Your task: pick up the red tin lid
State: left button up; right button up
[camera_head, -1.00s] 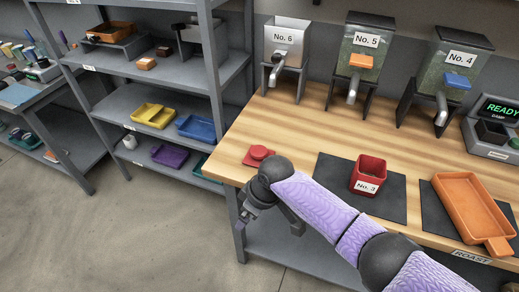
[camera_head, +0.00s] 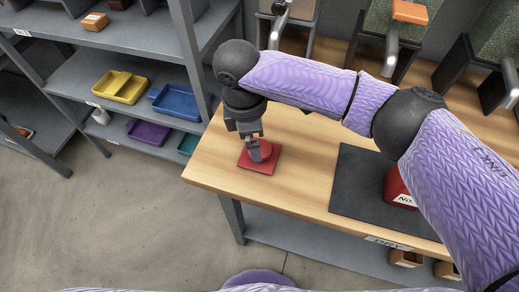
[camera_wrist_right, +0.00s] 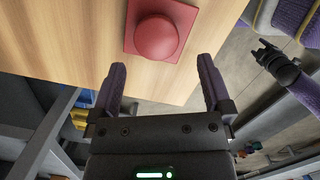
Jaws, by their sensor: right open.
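The red tin lid (camera_head: 258,161) is a flat red square with a round red knob, lying on the wooden bench near its left end. My right gripper (camera_head: 256,147) points down at the lid and partly covers it in the head view. In the right wrist view, the lid (camera_wrist_right: 158,36) lies beyond the open, empty fingertips of my right gripper (camera_wrist_right: 160,72), with the knob not between them. My left gripper (camera_wrist_right: 266,54) shows small at the right of the wrist view; its jaw state is unclear.
The red tin (camera_head: 397,186) stands on a dark mat (camera_head: 350,183) right of the lid, partly hidden by my right arm. Dispensers (camera_head: 393,50) stand behind. A shelf with a yellow tray (camera_head: 120,87) and a blue tray (camera_head: 180,101) is to the left.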

jog(key=f, duration=0.1)
jog(key=f+b, duration=0.1)
jog(key=f, duration=0.3)
jog(key=shift+w+d+f+b, duration=0.15)
jog(key=shift+w+d+b, duration=0.1)
jog(key=shift+d+b, duration=0.15)
pick_arm(q)
jog(key=shift+s+a+f, duration=0.35)
jog(key=shift+a+f, duration=0.2)
jog(key=shift+s+a+f, duration=0.3)
jog(key=shift+a+f, duration=0.2)
pick_arm(e)
jog(key=shift+c, duration=0.3)
jog(key=c, duration=0.9)
jog(key=shift+c, duration=1)
pick_arm(q)
jog(key=shift+w+d, duration=0.35)
jog(key=shift+w, duration=0.15)
